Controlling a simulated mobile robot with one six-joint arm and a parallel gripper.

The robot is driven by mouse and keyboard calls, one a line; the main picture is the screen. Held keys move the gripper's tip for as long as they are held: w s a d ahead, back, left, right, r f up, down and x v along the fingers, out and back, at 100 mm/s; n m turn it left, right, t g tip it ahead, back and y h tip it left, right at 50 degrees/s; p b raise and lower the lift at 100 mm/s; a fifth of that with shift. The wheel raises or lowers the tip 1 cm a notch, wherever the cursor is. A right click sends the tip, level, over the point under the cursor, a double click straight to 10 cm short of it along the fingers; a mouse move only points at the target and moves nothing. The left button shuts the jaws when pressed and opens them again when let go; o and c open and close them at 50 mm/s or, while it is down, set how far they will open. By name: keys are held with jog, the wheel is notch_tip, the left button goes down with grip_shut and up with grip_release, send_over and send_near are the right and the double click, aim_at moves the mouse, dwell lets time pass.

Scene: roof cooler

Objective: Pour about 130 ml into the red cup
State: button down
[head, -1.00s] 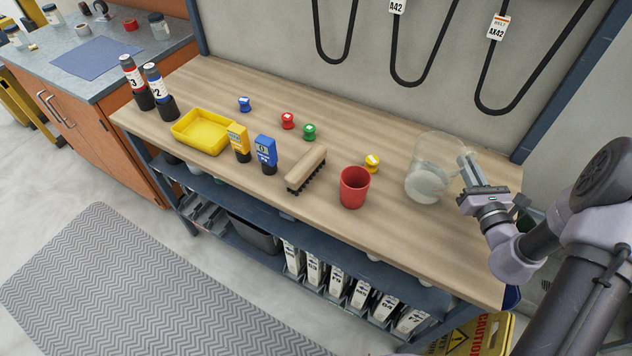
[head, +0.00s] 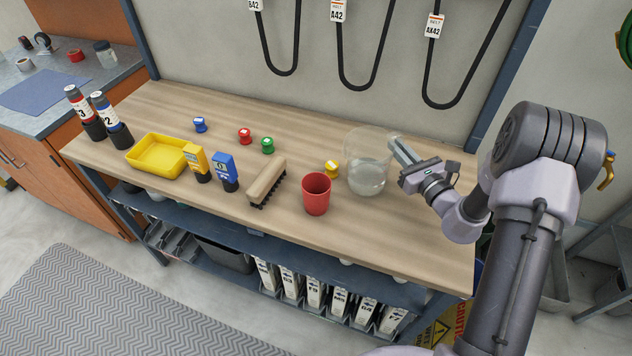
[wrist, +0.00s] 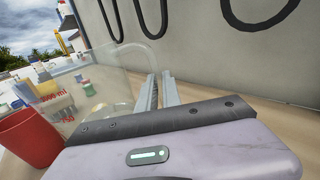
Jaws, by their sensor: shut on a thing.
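The red cup (head: 316,194) stands upright near the front edge of the bench; it also shows at the left of the wrist view (wrist: 30,137). A clear pitcher (head: 367,160) with some clear liquid in its lower part is just behind and right of the cup. My gripper (head: 396,148) is at the pitcher's right side, shut on what looks like its handle. In the wrist view the fingers (wrist: 160,92) meet the clear pitcher (wrist: 108,75). The pitcher looks close to upright; I cannot tell whether its base touches the bench. The cup's inside bottom is hidden.
A yellow-topped knob (head: 332,169) sits between cup and pitcher. A brush (head: 267,182), blue tester (head: 225,170), yellow tester (head: 196,162) and yellow tray (head: 160,156) are to the left. Belts (head: 364,60) hang on the wall behind. The front right bench top is clear.

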aim_at(394, 137)
jog(key=shift+s+a+r+n, duration=0.1)
jog(key=shift+a+r+n, duration=0.1)
jog(key=shift+r+n, duration=0.45)
jog(key=a+r+n, duration=0.1)
jog(key=s+a+r+n, duration=0.1)
jog(key=r+n, duration=0.1)
jog(key=shift+b, duration=0.35)
jog(key=s+a+r+n+p, duration=0.2)
jog(key=a+r+n, duration=0.2)
jog(key=r+n, duration=0.2)
jog(key=shift+s+a+r+y, duration=0.25)
jog(key=shift+r+y, duration=0.05)
jog(key=shift+r, duration=0.65)
jog(key=shift+s+a+r+n, duration=0.1)
jog(key=shift+a+r+n, duration=0.1)
jog(key=shift+r+n, duration=0.15)
jog(key=shift+s+a+r+n, duration=0.2)
jog(key=shift+a+r+n, duration=0.15)
jog(key=shift+r+n, duration=0.15)
jog(key=shift+s+a+r+n+p, duration=0.2)
jog(key=shift+a+r+n+p, duration=0.3)
jog(key=shift+r+n, duration=0.3)
dwell(1.0)
